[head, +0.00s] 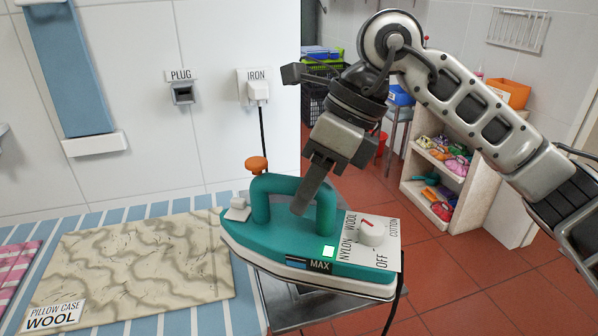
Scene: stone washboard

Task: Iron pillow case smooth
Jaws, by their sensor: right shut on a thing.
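A teal iron (275,244) with a white dial (372,231) and a lit green light stands at the right end of the striped ironing surface (190,212). My right gripper (305,205) reaches down from above and is shut on the iron's handle. The dial's red mark is near the WOOL label. A beige pillow case (150,262) with wavy crease marks lies flat left of the iron, with a label reading PILLOW CASE WOOL (55,315). The iron's underside is hidden. My left gripper is not in view.
A plug sits in the wall socket labelled IRON (258,90), with a black cord hanging down. An empty socket labelled PLUG (183,93) is beside it. Pink striped cloth (15,268) lies at far left. A shelf (440,180) stands at the back right.

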